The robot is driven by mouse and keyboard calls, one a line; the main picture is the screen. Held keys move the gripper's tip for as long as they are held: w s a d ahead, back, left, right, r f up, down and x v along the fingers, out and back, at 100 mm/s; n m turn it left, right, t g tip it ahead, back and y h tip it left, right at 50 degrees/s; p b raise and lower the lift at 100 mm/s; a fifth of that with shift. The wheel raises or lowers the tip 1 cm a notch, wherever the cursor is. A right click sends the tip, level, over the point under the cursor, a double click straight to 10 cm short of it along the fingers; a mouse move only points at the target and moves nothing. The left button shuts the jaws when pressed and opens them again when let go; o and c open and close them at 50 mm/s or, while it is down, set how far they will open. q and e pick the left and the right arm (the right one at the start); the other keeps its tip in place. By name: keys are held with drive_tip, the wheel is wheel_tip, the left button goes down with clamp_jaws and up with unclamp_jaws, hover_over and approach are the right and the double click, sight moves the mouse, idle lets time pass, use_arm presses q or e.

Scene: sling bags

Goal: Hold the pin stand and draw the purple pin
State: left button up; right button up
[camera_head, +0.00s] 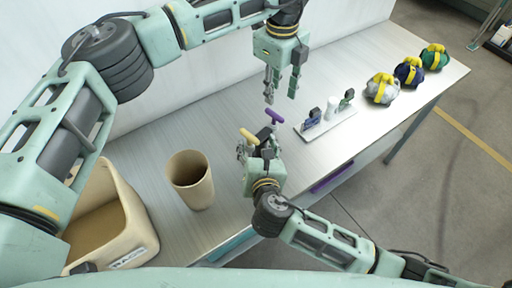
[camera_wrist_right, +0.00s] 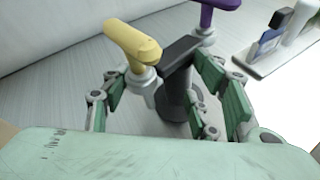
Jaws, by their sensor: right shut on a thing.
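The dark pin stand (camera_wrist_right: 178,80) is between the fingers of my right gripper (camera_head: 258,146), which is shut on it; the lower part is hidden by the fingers. A yellow pin (camera_head: 247,133) is at one end of the stand, and it also shows in the right wrist view (camera_wrist_right: 133,45). The purple pin (camera_head: 274,117) is at the other end, farther from my right wrist; it shows at the top edge of the right wrist view (camera_wrist_right: 207,14). My left gripper (camera_head: 280,97) points down, open and empty, just above the purple pin and apart from it.
A white tray (camera_head: 345,117) with small bottles and cards is right of the stand. Three round bundles with yellow straps, white (camera_head: 378,92), navy (camera_head: 407,72) and green (camera_head: 433,58), line the table's far right. A beige cup (camera_head: 190,180) and beige bin (camera_head: 128,185) stand left.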

sight(275, 113)
use_arm(q)
drive_tip(key=shift+f, duration=4.4)
use_arm(e)
drive_tip(key=shift+f, duration=0.2)
use_arm(q)
drive_tip(key=shift+c, duration=0.6)
clamp_jaws()
drive_tip(key=shift+r, duration=0.1)
drive_tip(key=shift+r, duration=4.7)
use_arm(e)
drive_tip(key=shift+s, duration=0.1)
use_arm(q)
drive_tip(key=shift+r, duration=0.15)
drive_tip(key=shift+r, duration=1.9)
